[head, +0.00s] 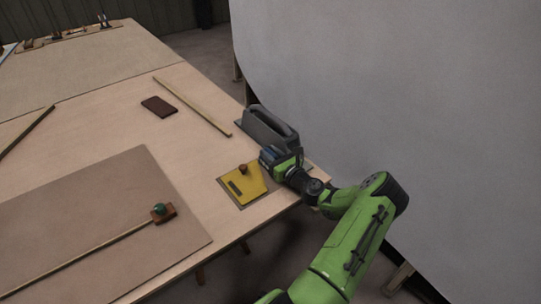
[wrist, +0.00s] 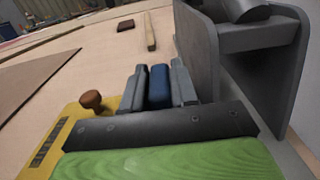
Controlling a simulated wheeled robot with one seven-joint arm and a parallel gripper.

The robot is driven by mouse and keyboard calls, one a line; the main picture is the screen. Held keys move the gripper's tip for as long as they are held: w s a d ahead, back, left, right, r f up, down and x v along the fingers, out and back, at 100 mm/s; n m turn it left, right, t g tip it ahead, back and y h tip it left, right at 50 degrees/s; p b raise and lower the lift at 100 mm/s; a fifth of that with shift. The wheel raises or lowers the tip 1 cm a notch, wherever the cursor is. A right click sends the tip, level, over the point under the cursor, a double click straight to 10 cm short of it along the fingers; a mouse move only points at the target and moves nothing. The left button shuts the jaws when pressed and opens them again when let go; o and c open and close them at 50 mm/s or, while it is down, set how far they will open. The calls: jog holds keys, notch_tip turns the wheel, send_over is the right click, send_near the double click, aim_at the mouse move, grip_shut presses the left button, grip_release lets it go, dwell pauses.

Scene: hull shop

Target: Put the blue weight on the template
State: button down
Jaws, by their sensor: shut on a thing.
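My gripper (head: 270,157) is shut on the blue weight, which shows between the two grey fingers in the wrist view (wrist: 158,87). The weight is mostly hidden by the gripper in the head view. In the wrist view the yellow plate (wrist: 62,135) is at lower left, partly hidden by my gripper. I cannot tell whether the weight touches anything below.
A grey handled caddy (head: 268,130) stands close beside my gripper, at right in the wrist view (wrist: 200,60). A dark red block (head: 159,106) and a wooden strip (head: 190,105) lie farther back.

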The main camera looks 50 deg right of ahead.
jog(key=c, duration=1.2)
grip_release()
jog(key=shift+o, duration=0.2)
jog(key=shift+s+r, duration=0.1)
jog(key=p+v, duration=0.2)
jog(key=v, duration=0.9)
jog(key=shift+s+a, duration=0.2)
jog(key=shift+s, duration=0.15)
